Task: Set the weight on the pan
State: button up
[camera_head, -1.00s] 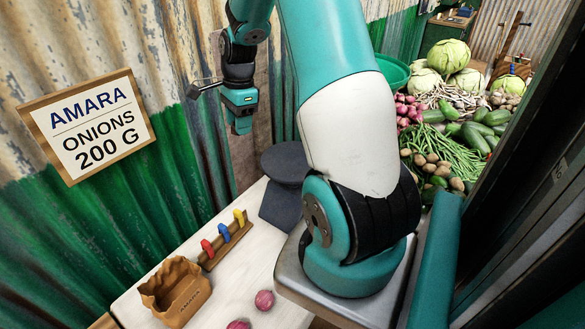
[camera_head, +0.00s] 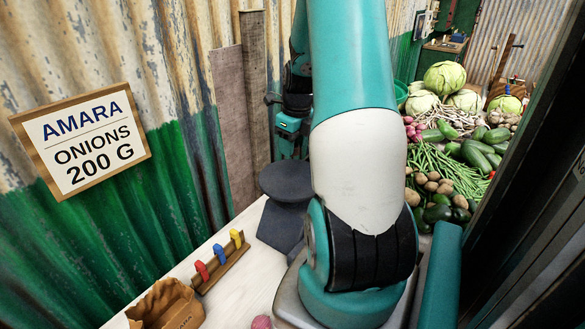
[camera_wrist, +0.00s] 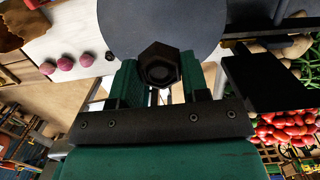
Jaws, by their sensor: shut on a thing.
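A dark hexagonal weight (camera_wrist: 159,63) is gripped between the teal fingers of my gripper (camera_wrist: 158,80) in the wrist view. The pan (camera_wrist: 165,20), a flat round dark-grey plate, lies just beyond it; the weight overlaps its near edge in the picture. I cannot tell whether the weight touches the pan. In the head view the grey pan (camera_head: 286,181) sits on a dark base on the white counter. My gripper (camera_head: 290,138) shows there behind and left of my arm, partly hidden, above the pan; the weight cannot be made out in that view.
A rack with red, blue and yellow pieces (camera_head: 219,265) and a brown paper bag (camera_head: 168,307) stand on the counter (camera_head: 246,285). Onions (camera_wrist: 65,63) lie there too. Vegetables (camera_head: 450,170) are heaped at the right. A corrugated wall with a sign (camera_head: 80,139) is at the left.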

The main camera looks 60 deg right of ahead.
aim_at(291, 177)
notch_tip(291, 177, down, 8)
jog(key=shift+r, duration=0.1)
dwell(0.4)
jog(key=o, duration=1)
jog(key=shift+o, duration=0.2)
